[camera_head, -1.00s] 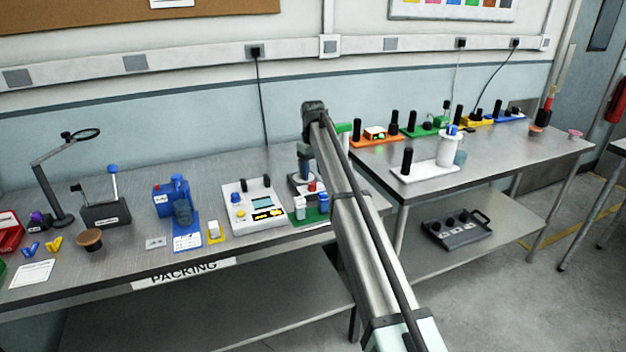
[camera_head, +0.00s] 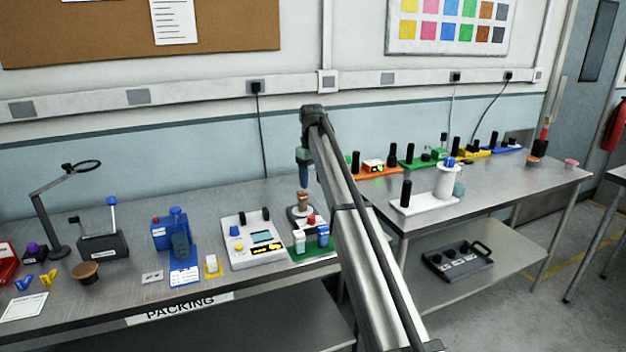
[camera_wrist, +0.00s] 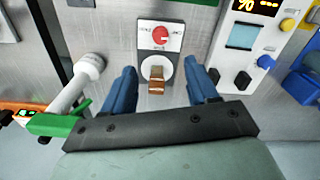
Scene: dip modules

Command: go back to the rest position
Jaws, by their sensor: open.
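My gripper (camera_head: 304,178) hangs above the left table in the head view, fingers pointing down. In the wrist view its two blue fingers stand wide apart with nothing held between them (camera_wrist: 162,85). A brown block-like piece (camera_head: 304,200) stands upright on a small grey device with a red knob, just below my fingertips. In the wrist view the brown piece (camera_wrist: 156,82) lies between the finger lines, on a round white base. A gap shows between it and the fingers in the head view.
Left of the device is a white control box (camera_head: 252,243) with a lit display. A green board (camera_head: 312,250) with small bottles is in front. A white stand (camera_head: 425,203) and a row of coloured modules occupy the right table (camera_head: 490,187). The wall is behind.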

